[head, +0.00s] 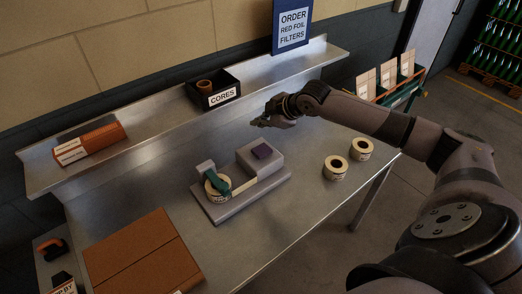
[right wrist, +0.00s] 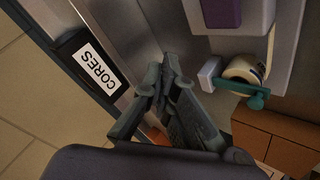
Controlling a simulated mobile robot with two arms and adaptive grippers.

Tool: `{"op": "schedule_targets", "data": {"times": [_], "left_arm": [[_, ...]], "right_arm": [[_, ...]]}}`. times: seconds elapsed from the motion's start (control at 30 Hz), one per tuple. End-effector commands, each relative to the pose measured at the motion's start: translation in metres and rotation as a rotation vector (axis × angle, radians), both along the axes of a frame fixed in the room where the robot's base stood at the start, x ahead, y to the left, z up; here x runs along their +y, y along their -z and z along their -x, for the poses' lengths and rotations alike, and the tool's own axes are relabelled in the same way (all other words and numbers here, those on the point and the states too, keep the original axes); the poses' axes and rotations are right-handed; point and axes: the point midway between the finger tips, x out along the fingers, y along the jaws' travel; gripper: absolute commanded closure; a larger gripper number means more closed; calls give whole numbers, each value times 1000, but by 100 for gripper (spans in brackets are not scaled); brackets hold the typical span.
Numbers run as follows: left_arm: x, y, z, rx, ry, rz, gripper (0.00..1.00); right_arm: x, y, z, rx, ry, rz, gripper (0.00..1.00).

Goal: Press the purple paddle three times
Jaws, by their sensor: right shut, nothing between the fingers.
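The purple paddle (head: 262,151) sits on top of the grey block of a small dispenser (head: 270,190) on the metal table. The dispenser carries a tape roll (head: 216,186) with a green part over it. My right gripper (head: 257,123) is shut and empty, held above the table behind the paddle and apart from it. In the right wrist view the gripper (right wrist: 160,78) shows closed fingers, and the purple paddle (right wrist: 222,12) is at the top edge, partly cut off. My left gripper is not in view.
Two tape rolls (head: 335,168) stand right of the dispenser. A raised back shelf (head: 150,125) holds a black CORES box (head: 213,90) and an orange-and-white box (head: 88,143).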

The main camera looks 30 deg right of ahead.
Motion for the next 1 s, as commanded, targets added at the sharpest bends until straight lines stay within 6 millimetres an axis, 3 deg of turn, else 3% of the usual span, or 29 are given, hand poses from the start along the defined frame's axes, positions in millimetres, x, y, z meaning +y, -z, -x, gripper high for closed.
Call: {"op": "schedule_targets", "data": {"times": [0.47, 0.7, 1.0], "left_arm": [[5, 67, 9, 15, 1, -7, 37], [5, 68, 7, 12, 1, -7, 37], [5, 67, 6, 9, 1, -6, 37]], "right_arm": [[0, 66, 0, 1, -1, 0, 100], [0, 83, 0, 2, 0, -1, 100], [0, 84, 0, 1, -1, 0, 100]]}}
